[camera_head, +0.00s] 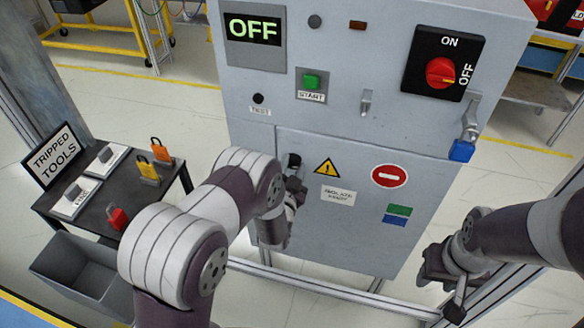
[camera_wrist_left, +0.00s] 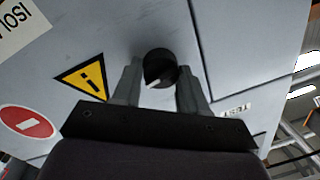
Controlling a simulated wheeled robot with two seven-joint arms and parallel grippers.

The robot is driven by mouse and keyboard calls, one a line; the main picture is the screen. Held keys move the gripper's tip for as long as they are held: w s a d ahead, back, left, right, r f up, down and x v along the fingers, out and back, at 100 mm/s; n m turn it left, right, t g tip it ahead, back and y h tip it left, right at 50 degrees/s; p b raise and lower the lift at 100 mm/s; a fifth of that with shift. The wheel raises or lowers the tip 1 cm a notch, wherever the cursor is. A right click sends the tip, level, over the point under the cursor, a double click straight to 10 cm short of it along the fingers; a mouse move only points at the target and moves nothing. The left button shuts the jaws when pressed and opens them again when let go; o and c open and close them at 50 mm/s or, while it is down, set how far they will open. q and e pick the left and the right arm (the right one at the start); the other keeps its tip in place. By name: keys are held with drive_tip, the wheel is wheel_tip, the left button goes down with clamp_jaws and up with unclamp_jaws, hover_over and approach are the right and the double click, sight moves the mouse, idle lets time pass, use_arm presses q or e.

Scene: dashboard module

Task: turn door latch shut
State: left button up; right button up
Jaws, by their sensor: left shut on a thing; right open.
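The door latch (camera_wrist_left: 159,68) is a round black knob with a white pointer mark, set in the grey cabinet door (camera_head: 350,235). In the head view it shows at the door's upper left corner (camera_head: 291,161), partly covered by my left gripper. My left gripper (camera_wrist_left: 158,88) has its two fingers on either side of the knob and is shut on it. In the head view my left gripper (camera_head: 294,182) is at the door's left side. My right gripper (camera_head: 445,285) is open and empty, low at the right, apart from the cabinet.
The cabinet has an OFF display (camera_head: 253,28), a green START button (camera_head: 312,81) and a red rotary switch (camera_head: 441,72). A blue padlock (camera_head: 461,150) hangs at its right side. A dark tool table (camera_head: 100,215) and grey bin (camera_head: 80,268) stand left.

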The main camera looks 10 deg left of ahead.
use_arm(q)
drive_tip(key=n, duration=0.4)
drive_tip(key=shift+b, duration=0.3)
drive_tip(key=n, duration=0.3)
drive_tip(key=shift+a+n+g+h+b, duration=0.1)
drive_tip(key=shift+n+g+h+b, duration=0.2)
drive_tip(key=shift+n+b, duration=0.1)
drive_tip(key=n, duration=0.3)
drive_tip(key=shift+b, duration=0.35)
drive_tip(key=shift+a+n+h+b, duration=0.1)
drive_tip(key=shift+n+h+b, duration=0.25)
drive_tip(key=shift+n, duration=1.55)
drive_tip(key=o, duration=1.1)
drive_tip(key=shift+c, duration=0.2)
